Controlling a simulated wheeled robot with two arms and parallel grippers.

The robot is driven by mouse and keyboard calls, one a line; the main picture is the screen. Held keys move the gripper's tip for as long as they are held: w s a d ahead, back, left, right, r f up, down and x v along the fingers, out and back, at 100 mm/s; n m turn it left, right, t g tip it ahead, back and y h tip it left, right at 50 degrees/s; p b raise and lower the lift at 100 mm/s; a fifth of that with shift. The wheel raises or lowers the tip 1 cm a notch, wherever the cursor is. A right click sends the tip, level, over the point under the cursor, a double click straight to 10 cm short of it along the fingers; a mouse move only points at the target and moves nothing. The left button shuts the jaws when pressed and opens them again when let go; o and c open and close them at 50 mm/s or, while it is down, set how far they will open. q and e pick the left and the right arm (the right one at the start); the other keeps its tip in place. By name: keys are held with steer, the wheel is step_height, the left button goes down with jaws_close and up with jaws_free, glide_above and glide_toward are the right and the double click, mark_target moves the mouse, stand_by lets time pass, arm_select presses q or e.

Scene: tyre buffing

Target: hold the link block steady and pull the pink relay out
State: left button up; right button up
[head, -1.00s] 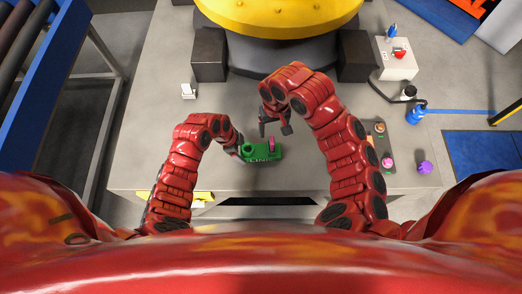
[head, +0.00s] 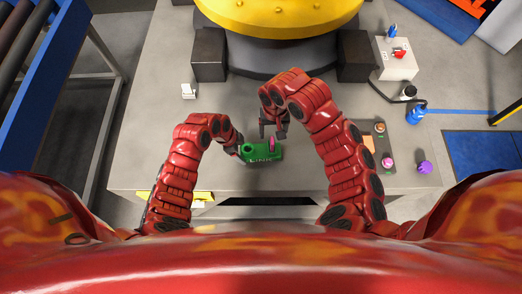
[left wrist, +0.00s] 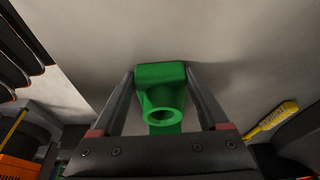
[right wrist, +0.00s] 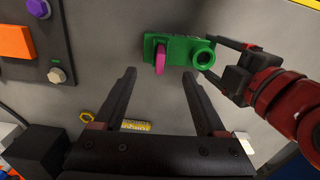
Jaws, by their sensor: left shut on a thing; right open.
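The green link block (head: 259,154) sits on the grey table, with raised lettering on its near side. My left gripper (head: 240,150) is shut on its left end; the left wrist view shows the block (left wrist: 160,75) between the fingers, by its round socket. The pink relay (head: 272,145) stands upright in the right part of the block. It also shows in the right wrist view (right wrist: 160,60). My right gripper (head: 273,133) is open and empty, just behind and above the relay. In the right wrist view the relay lies beyond the fingertips (right wrist: 160,85), between their lines.
A grey panel (head: 377,148) with orange, pink and other parts lies at right. A purple knob (head: 425,168) is beside it. A white box with a red switch (head: 397,57) and a blue bottle (head: 416,113) stand farther back. A yellow-topped machine (head: 278,18) fills the back.

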steer(key=shift+f, duration=2.3)
jaws_close()
steer(key=shift+r, duration=0.15)
stand_by(0.3)
steer(key=shift+r, duration=0.35)
steer(key=shift+r, duration=0.15)
steer(key=shift+r, duration=2.15)
